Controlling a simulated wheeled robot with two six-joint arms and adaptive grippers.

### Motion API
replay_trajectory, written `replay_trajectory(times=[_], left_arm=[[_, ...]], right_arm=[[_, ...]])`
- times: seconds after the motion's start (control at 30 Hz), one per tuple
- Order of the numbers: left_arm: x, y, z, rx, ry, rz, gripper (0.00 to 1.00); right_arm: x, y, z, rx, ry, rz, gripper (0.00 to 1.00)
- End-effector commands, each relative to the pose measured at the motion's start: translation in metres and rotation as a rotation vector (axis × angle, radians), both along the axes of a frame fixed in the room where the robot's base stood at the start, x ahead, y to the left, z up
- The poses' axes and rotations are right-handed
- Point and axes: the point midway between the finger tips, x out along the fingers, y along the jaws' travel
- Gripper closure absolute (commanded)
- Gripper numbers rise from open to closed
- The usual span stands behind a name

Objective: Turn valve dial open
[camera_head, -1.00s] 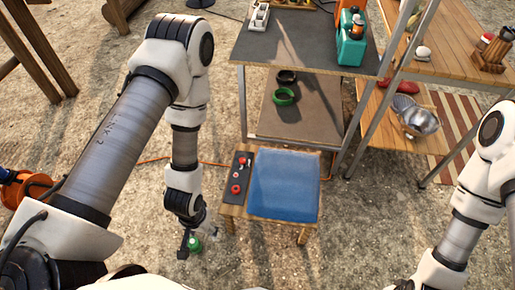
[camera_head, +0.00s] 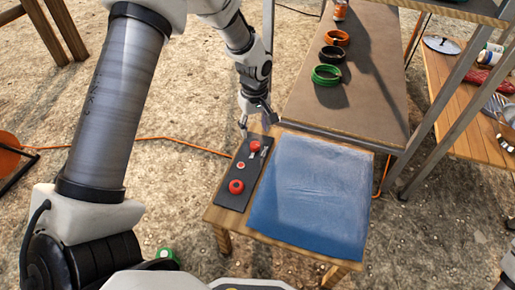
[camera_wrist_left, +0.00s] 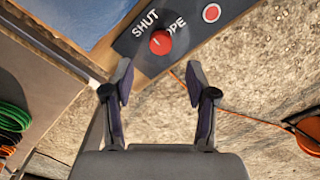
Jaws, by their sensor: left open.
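The valve dial (camera_head: 255,146) is a round red knob at the far end of a black panel (camera_head: 225,194) on a small wooden table. In the left wrist view the red dial (camera_wrist_left: 160,43) sits beside the white words SHUT and OPE, the last partly covered or cut off. A small pale mark shows on the knob; I cannot tell exactly where it points. My left gripper (camera_head: 257,119) is open just beyond the panel's far end. In the left wrist view its fingers (camera_wrist_left: 160,84) are spread, empty and apart from the dial. My right gripper is out of view.
A small red button (camera_head: 241,165) and a larger red knob (camera_head: 236,187) share the panel. A shelf (camera_head: 350,85) with green and orange coils stands beyond. An orange cable (camera_head: 190,145) crosses the ground.

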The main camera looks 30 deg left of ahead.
Motion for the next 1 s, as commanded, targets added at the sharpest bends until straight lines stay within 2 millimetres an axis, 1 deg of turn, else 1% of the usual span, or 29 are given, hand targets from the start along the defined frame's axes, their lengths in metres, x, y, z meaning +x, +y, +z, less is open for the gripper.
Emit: replay_trajectory(times=[0.03, 0.2, 0.3, 0.4, 0.57, 0.6, 0.67, 0.7, 0.73, 0.77, 1.0], left_arm=[[-0.001, 0.000, -0.014, 0.000, 0.004, -0.001, 0.43], [-0.001, 0.000, -0.050, 0.000, 0.002, -0.002, 0.43], [-0.001, 0.000, -0.063, 0.000, 0.001, -0.003, 0.43], [0.000, 0.000, -0.067, 0.000, 0.001, -0.003, 0.43], [0.000, -0.001, -0.065, -0.001, 0.001, -0.003, 0.43], [0.000, -0.001, -0.065, -0.001, 0.001, -0.003, 0.46], [0.000, -0.001, -0.065, -0.001, 0.001, -0.003, 0.67], [-0.001, -0.001, -0.065, 0.000, 0.001, -0.003, 0.81], [-0.001, -0.001, -0.065, 0.000, 0.001, -0.003, 0.92], [-0.001, -0.001, -0.065, 0.000, 0.001, -0.003, 1.00], [-0.001, -0.001, -0.065, 0.000, 0.001, -0.007, 1.00]], right_arm=[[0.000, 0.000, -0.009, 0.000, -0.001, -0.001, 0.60], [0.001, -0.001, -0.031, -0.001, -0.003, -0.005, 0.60], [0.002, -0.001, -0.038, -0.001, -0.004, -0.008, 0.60], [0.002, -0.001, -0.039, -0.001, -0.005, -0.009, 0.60], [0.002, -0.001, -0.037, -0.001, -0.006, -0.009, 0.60], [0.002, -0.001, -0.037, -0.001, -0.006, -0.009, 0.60], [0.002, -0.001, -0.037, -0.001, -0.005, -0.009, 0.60], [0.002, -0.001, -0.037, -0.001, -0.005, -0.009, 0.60], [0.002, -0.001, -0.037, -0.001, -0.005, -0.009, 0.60], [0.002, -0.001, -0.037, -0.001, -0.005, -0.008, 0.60], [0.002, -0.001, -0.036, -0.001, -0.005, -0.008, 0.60]])
